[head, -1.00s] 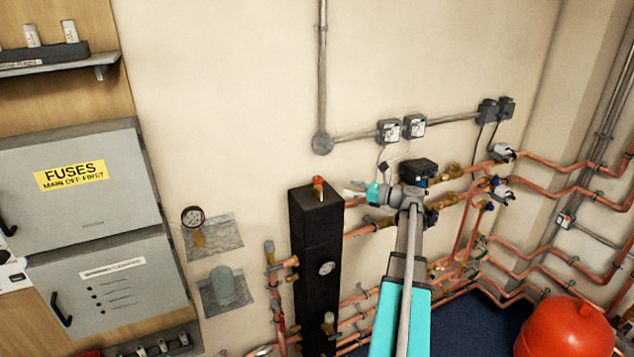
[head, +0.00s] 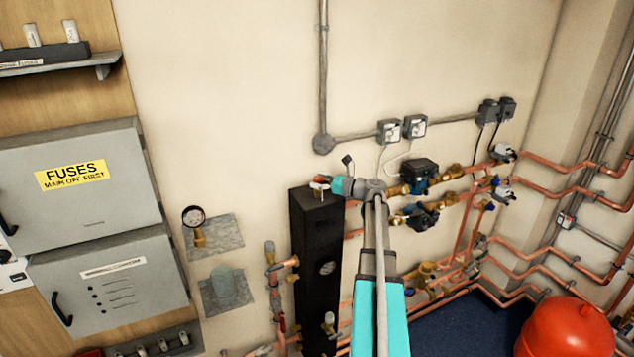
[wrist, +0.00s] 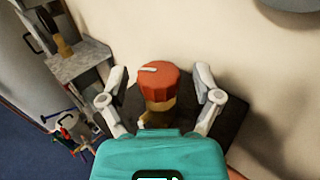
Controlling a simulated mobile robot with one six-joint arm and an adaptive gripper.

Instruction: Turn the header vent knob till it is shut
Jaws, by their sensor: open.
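The header vent knob (wrist: 159,82) is a red, ribbed cap with a pale pointer line on top, on a brass stem. In the wrist view it lies between my two open fingers, with a gap on each side. In the head view my gripper (head: 318,182) is at the top of the black column (head: 317,240), and it mostly hides the knob there. The wrist view shows my gripper (wrist: 160,93) with its fingers spread to either side of the knob. The pointer line runs to the left in the wrist view.
Copper pipes and pumps (head: 420,176) line the wall to the right. A pressure gauge (head: 194,217) and the fuse cabinet (head: 75,200) are to the left. A red vessel (head: 567,328) stands at lower right.

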